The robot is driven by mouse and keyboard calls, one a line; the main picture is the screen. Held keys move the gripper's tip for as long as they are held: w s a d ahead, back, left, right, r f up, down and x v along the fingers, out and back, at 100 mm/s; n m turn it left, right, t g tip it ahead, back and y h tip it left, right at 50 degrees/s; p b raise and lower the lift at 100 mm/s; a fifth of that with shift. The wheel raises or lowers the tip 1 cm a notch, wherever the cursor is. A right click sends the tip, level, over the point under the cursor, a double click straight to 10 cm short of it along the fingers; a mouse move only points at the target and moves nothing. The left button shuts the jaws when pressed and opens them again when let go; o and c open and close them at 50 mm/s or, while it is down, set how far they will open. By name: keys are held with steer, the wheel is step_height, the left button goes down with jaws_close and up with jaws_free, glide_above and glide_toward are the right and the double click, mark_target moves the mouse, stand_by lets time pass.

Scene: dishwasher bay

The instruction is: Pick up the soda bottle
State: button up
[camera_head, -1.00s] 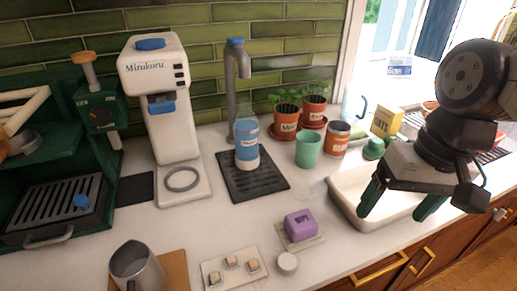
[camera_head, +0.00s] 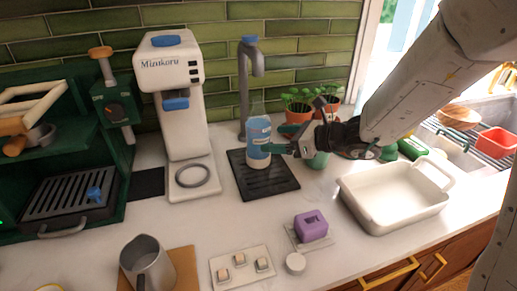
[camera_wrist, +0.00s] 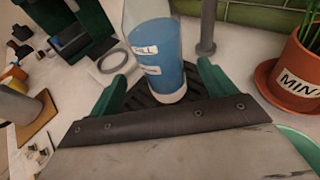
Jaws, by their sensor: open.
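The soda bottle (camera_head: 258,140) is clear with blue contents and a pale label. It stands upright on the black drip mat (camera_head: 283,181) under the grey tap. My gripper (camera_head: 279,142) has come in from the right, at about the bottle's label height. In the wrist view the bottle (camera_wrist: 157,55) stands ahead between the two green fingers (camera_wrist: 163,88), which are spread apart on either side of it. The fingers are open and not closed on the bottle. The bottle's top is cut off in the wrist view.
A green cup (camera_head: 318,160) is partly hidden behind my gripper. Potted plants (camera_head: 298,110) stand behind it; the mint pot (camera_wrist: 298,72) is right in the wrist view. The grey tap (camera_head: 246,85) rises behind the bottle. A white water dispenser (camera_head: 181,120) stands left. A white basin (camera_head: 385,205) is right.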

mark_target(258, 138)
steer(key=x, duration=0.7)
steer(key=shift+d+f, duration=0.1)
steer(key=shift+d, duration=0.05)
steer(key=c, duration=1.4)
steer(key=shift+o, duration=0.2)
